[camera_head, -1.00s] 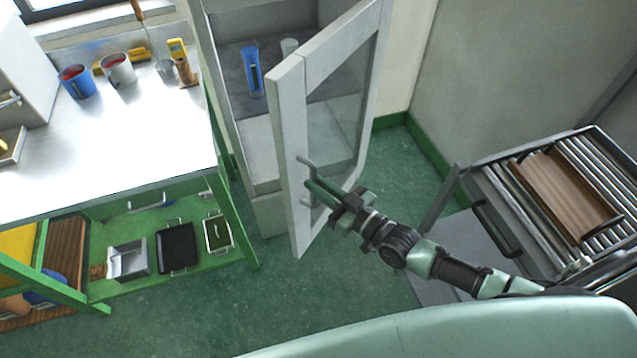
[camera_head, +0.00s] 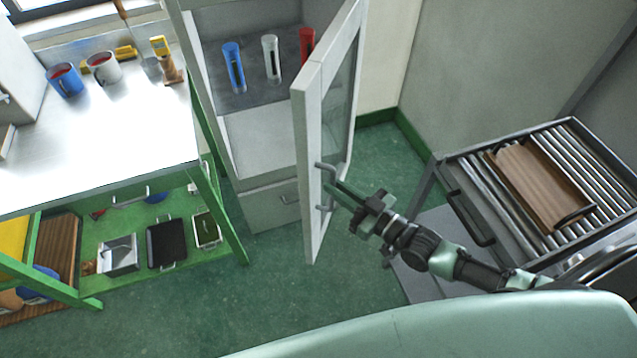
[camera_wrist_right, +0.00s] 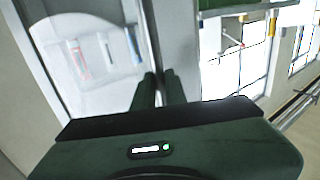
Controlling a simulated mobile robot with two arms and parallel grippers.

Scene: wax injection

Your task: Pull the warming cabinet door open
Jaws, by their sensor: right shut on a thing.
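The warming cabinet door (camera_head: 312,110) is a pale grey frame with a glass pane. It stands swung well open, and the cabinet (camera_head: 262,140) interior shows to its left. My right gripper (camera_head: 335,190) is at the door's handle (camera_head: 319,178) and is shut on it. Blue (camera_head: 233,66), clear (camera_head: 271,58) and red (camera_head: 306,44) tubes stand on the cabinet shelf. My left gripper is not in view.
A steel-topped green workbench (camera_head: 120,140) with mugs stands at left. Green floor (camera_head: 290,290) is clear in front of the cabinet.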

